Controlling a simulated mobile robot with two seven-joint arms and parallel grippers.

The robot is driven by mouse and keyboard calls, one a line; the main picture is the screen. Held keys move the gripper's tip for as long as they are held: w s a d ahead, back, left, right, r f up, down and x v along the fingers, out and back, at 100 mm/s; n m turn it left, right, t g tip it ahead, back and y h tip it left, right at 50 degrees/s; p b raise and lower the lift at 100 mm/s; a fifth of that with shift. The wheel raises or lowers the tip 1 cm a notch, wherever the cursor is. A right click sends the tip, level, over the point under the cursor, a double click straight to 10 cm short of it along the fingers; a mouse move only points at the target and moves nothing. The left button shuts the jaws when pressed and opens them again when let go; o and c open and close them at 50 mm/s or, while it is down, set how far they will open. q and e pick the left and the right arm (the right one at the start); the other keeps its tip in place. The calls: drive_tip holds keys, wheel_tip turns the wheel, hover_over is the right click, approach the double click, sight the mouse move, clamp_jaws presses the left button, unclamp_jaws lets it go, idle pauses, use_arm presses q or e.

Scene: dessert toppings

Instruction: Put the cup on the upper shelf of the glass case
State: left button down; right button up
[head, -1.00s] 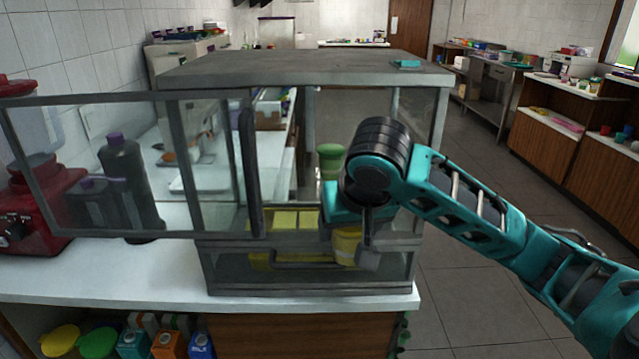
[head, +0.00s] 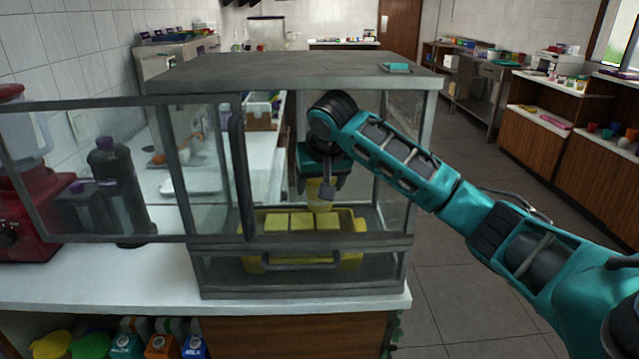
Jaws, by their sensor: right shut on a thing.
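The glass case (head: 215,270) has a grey top and frame and stands on the white counter. Its upper glass door (head: 100,238) is swung open to the left, and the lower front with its handle is closed. My right gripper (head: 321,185) reaches into the upper opening, pointing down. It is shut on a small yellow cup (head: 320,197), which it partly hides. The cup looks upright, near the yellow blocks in a yellow tray (head: 361,226) inside the case. I cannot tell whether the cup touches anything below it. My left gripper is out of view.
A dark bottle (head: 124,190) and a red machine (head: 60,205) stand behind the open door. A small teal item (head: 396,68) lies on the case's top. Cartons and bowls sit under the counter. The case's side posts and top bound the opening.

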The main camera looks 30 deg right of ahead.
drive_tip(key=shift+f, duration=0.25)
drive_tip(key=shift+f, duration=0.15)
drive_tip(key=o, duration=1.1)
drive_tip(key=shift+s+a+r, duration=0.1)
drive_tip(key=shift+s+r, duration=0.1)
drive_tip(key=shift+r, duration=0.3)
drive_tip(key=s+a, duration=0.1)
drive_tip(key=s, duration=0.2)
drive_tip(key=s+a, duration=0.2)
drive_tip(key=s, duration=0.2)
drive_tip(key=s+a, duration=0.1)
drive_tip(key=s, duration=0.3)
drive_tip(key=shift+s+a+r+b, duration=0.15)
drive_tip(key=shift+s+a+b, duration=0.05)
drive_tip(key=shift+a+b, duration=0.15)
